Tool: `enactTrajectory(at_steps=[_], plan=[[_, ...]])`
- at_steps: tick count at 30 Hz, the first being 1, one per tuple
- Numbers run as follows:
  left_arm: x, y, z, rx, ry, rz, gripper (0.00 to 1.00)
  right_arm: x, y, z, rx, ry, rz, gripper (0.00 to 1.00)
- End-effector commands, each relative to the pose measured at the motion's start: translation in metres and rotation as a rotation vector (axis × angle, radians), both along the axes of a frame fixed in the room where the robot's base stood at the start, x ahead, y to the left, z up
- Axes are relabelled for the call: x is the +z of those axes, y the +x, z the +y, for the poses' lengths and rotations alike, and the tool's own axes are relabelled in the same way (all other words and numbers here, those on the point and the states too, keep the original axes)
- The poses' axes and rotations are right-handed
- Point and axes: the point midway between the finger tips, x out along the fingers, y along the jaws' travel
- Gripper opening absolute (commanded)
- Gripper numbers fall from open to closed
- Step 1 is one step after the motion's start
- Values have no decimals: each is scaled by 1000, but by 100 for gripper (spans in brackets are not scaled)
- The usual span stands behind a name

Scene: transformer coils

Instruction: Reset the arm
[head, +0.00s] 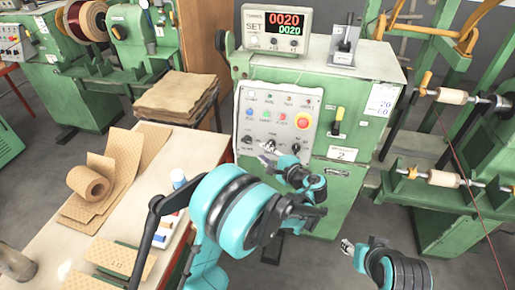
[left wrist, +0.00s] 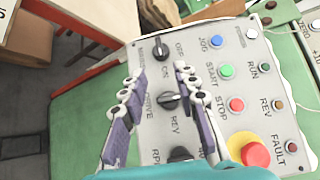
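My left gripper (head: 266,154) is in front of the lower left part of the grey control panel (head: 268,104) on the green machine. In the left wrist view my left gripper (left wrist: 157,78) is open, its two fingers apart with nothing held between them. A black OFF/ON knob (left wrist: 160,48) lies beyond the fingertips, and a black REV knob (left wrist: 168,100) shows between the fingers. A third knob (left wrist: 180,153) is partly hidden low down. My right gripper (head: 347,246) is low at the right, clear of the machine; its finger opening is too small to tell.
A red emergency button on a yellow ring (head: 303,121) is on the panel's right. A counter display (head: 276,29) stands on top. A table (head: 205,143) with a tan roll (head: 89,184) is at left. Green winding frames (head: 447,200) stand at right. Floor shows between.

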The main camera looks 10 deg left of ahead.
Motion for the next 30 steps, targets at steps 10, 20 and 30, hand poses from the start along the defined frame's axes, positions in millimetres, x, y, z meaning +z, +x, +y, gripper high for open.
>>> enactTrajectory(at_steps=[10,20,30], plan=[[5,-13,-14,-1,1,0,30,0,0,0,0,0,0,45],[5,-13,-13,0,0,0,30,0,0,0,0,0,0,45],[24,-49,35,58,-259,38,30,0,0,0,0,0,0,45]])
